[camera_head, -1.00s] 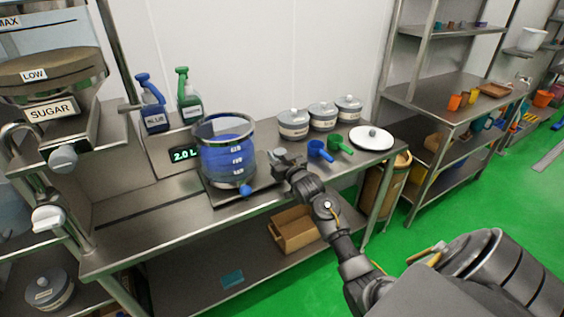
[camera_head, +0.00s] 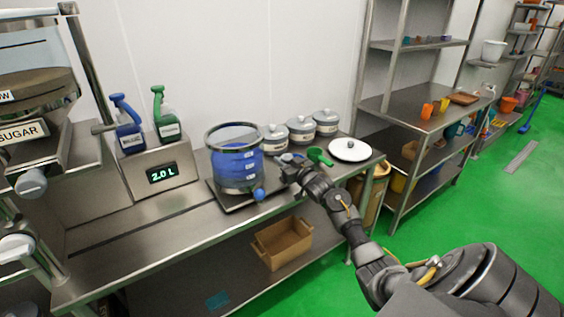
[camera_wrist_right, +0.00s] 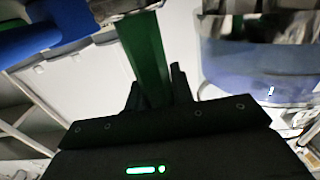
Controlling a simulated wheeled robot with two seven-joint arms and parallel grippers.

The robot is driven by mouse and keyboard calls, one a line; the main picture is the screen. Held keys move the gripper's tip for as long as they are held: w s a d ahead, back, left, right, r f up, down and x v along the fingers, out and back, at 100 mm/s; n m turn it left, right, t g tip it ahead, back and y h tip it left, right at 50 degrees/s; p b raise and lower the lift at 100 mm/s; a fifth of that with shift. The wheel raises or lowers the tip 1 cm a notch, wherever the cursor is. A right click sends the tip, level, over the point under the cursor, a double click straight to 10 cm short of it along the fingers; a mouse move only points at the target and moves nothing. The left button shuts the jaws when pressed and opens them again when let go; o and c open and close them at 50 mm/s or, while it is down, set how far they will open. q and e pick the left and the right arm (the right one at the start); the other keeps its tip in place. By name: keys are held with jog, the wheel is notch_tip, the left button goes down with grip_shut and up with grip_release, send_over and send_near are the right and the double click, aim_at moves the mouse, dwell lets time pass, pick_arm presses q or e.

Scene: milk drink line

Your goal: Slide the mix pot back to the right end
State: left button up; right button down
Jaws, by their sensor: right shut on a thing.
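The mix pot (camera_head: 236,167) is a clear round vessel with a metal rim and blue contents. It stands upright on a dark flat plate (camera_head: 222,201) on the steel bench, with a blue knob (camera_head: 259,194) low at its front. My right gripper (camera_head: 290,166) is close to its right side. The pot (camera_wrist_right: 262,65) also fills the right of that view. My left gripper is not in view.
Several lidded grey canisters (camera_head: 301,131) stand behind and right of the pot. A green scoop (camera_head: 319,157) and a white lid (camera_head: 350,150) lie beyond my gripper. A display reading 2.0 L (camera_head: 162,173) is left, below two spray bottles.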

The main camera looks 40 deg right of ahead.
jog(key=c, duration=1.2)
grip_release()
jog(key=shift+d, duration=0.4)
jog(key=shift+s+a, duration=0.1)
jog(key=shift+a, duration=0.1)
jog(key=shift+s, duration=0.3)
jog(key=s+b, duration=0.1)
jog(key=s, duration=0.9)
jog(key=shift+a, duration=0.45)
